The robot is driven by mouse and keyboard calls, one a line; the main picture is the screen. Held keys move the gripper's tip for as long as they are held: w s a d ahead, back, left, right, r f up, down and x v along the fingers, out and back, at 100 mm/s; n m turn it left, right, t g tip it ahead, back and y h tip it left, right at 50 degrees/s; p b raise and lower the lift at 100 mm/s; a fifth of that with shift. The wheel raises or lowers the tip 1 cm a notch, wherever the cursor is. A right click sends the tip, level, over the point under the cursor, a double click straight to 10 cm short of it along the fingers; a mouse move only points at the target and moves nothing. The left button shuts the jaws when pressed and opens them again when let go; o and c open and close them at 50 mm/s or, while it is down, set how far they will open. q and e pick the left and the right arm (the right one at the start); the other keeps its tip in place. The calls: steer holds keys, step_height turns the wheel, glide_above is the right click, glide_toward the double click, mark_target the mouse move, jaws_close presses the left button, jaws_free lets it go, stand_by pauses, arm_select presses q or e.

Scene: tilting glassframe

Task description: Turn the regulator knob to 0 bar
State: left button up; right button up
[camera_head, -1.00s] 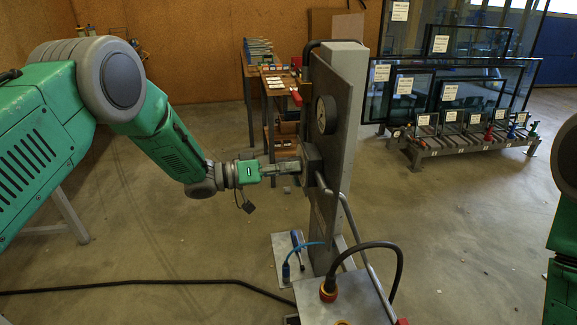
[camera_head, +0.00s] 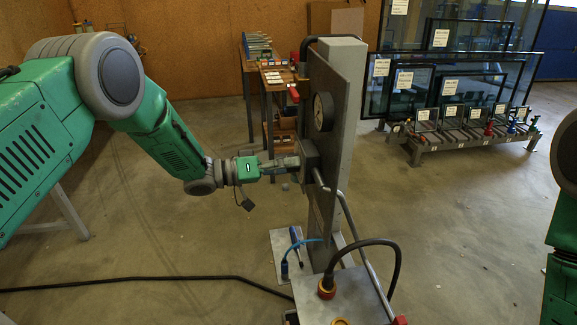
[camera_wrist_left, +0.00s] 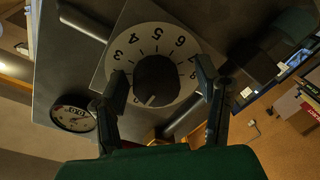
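The regulator knob (camera_wrist_left: 156,80) is a round black knob on a white numbered dial (camera_wrist_left: 160,38) in the left wrist view. Its white mark points toward the lower edge of the picture; the number there is hard to read. My left gripper (camera_wrist_left: 161,68) is open, with one finger on each side of the knob and visible gaps between. In the head view my left gripper (camera_head: 297,163) reaches the left side of the regulator block (camera_head: 310,158) on the upright panel. The knob is hidden there. My right gripper is out of view.
A round gauge (camera_head: 324,111) sits on the panel (camera_head: 342,75); a gauge (camera_wrist_left: 73,113) also shows in the left wrist view. A bent metal pipe (camera_head: 350,225) runs down from the block. A black cable (camera_head: 130,282) crosses the floor. Glass frames (camera_head: 450,85) stand behind right.

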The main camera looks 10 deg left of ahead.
arm_select(q)
steer(key=shift+s+a+r, duration=0.15)
steer(key=shift+s+r, duration=0.05)
steer(key=v, duration=1.1)
steer(key=shift+a+f, duration=0.2)
steer(key=shift+a, duration=0.1)
